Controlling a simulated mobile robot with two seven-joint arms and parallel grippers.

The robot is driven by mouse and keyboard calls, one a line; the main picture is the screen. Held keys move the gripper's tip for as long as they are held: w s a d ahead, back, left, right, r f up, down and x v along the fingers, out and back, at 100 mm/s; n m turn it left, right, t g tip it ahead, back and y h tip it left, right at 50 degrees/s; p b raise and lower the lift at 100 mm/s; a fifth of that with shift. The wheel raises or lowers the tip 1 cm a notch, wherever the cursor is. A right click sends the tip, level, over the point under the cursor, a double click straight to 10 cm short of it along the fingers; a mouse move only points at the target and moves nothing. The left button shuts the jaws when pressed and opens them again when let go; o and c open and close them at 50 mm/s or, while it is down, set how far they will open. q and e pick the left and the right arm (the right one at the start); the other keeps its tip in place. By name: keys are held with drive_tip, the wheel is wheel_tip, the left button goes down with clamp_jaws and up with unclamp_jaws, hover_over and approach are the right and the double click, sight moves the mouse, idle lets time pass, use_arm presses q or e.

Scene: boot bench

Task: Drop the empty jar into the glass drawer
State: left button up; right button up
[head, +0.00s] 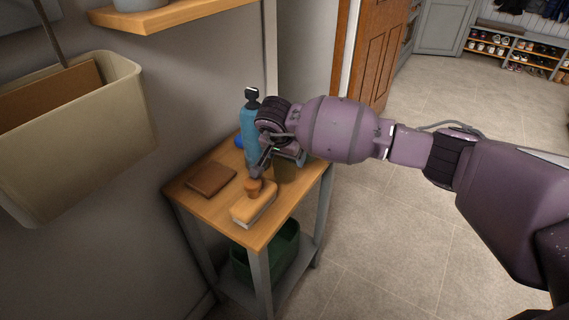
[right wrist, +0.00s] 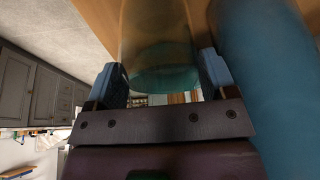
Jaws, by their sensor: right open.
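The jar (right wrist: 155,50) is a see-through amber and teal glass cylinder, seen between the fingers of my right gripper (right wrist: 162,76) in the right wrist view. The fingers stand on both sides of it, open. In the head view my right gripper (head: 277,160) is over the right part of a small wooden-topped table and largely covers the jar (head: 287,173). No glass drawer can be made out in the head view. My left gripper is not in view.
A blue bottle (head: 249,125) stands close beside my right gripper; it also fills the right of the wrist view (right wrist: 265,75). A brown flat block (head: 211,179) and a wood-handled brush (head: 254,204) lie on the table (head: 222,212). A green bin (head: 268,262) sits below. Floor at right is clear.

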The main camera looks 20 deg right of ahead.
drive_tip(key=shift+r, duration=0.15)
drive_tip(key=c, duration=0.7)
